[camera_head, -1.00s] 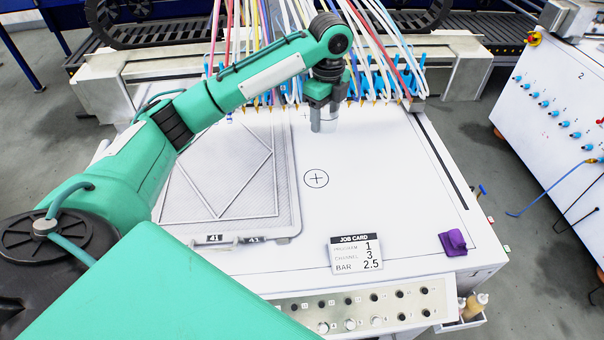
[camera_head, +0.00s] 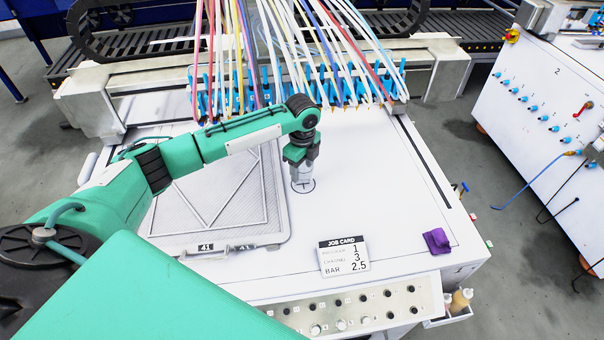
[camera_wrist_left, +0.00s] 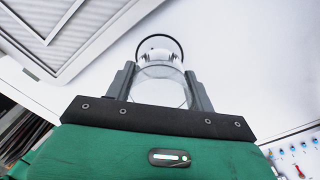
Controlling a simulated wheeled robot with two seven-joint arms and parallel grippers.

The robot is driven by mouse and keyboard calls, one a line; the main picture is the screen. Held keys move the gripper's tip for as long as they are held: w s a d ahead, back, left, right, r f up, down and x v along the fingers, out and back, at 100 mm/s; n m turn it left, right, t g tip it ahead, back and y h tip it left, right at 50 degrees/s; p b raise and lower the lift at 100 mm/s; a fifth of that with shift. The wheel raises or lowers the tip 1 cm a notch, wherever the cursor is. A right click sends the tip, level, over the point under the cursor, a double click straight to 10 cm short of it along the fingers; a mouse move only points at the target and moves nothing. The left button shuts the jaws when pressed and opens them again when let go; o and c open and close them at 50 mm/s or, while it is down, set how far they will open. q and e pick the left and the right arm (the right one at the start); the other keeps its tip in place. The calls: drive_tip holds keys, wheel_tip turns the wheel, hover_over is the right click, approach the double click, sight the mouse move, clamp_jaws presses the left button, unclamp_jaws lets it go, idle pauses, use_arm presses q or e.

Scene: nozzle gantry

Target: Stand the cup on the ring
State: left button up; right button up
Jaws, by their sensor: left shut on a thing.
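The clear cup (camera_head: 303,176) is upright between the fingers of my left gripper (camera_head: 300,163), which is shut on it. In the left wrist view the see-through cup (camera_wrist_left: 160,88) sits between the two dark fingers (camera_wrist_left: 160,92). The ring (camera_head: 315,186) is a thin black circle with a cross, drawn on the white table top. The cup covers part of the ring in the head view. In the wrist view the ring's dark arc (camera_wrist_left: 160,36) shows past the cup. I cannot tell whether the cup's base touches the table. My right gripper is not in view.
A grey framed screen (camera_head: 275,235) lies left of the ring. A job card (camera_head: 343,257) and a purple block (camera_head: 436,241) are toward the front. Coloured hoses with nozzles (camera_head: 290,85) hang behind. The table right of the ring is clear.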

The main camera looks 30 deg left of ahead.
sight(302, 176)
use_arm(q)
wheel_tip(302, 176, down, 4)
drive_tip(key=shift+r+p, duration=0.25)
drive_tip(key=shift+p, duration=0.1)
drive_tip(key=shift+f, duration=0.1)
drive_tip(key=shift+f, duration=0.1)
drive_tip(key=o, duration=1)
drive_tip(key=shift+c, duration=0.2)
wheel_tip(302, 176, up, 12)
drive_tip(key=b, duration=0.3)
